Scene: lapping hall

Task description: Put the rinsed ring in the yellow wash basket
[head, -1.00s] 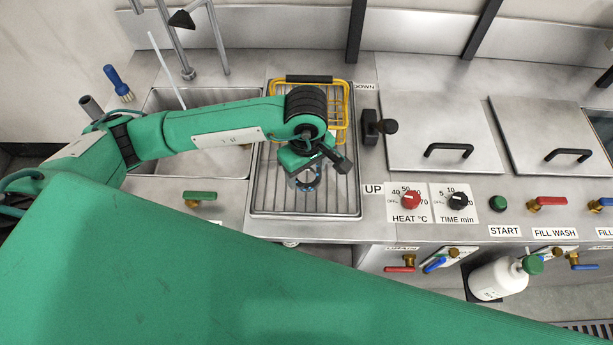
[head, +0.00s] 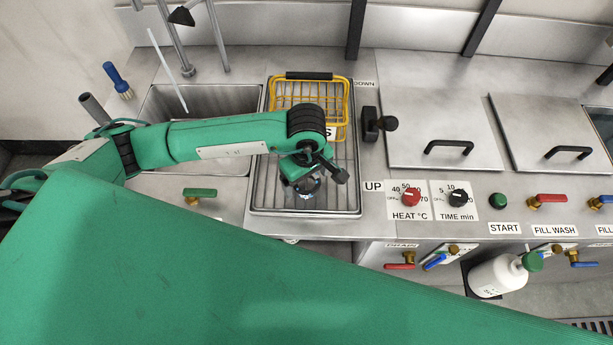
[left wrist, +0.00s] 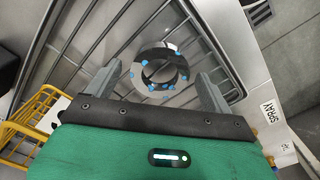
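The ring (head: 309,190) is a short dark and silver cylinder with light blue spots. It appears to rest on the wire rack. It also shows in the left wrist view (left wrist: 160,72), between and just beyond my fingertips, with a gap to each finger. My left gripper (head: 304,180) is open above it, partly hiding it in the head view. The yellow wash basket (head: 345,112) stands behind the gripper on the same rack, partly covered by my left arm. Its edge shows in the left wrist view (left wrist: 14,128). My right gripper is not in view.
The rack tray (head: 257,185) has a raised metal rim. A sink (head: 212,98) lies to its left and a black lever (head: 372,125) to its right. Lidded tanks (head: 440,125) and control knobs (head: 411,197) stand further right.

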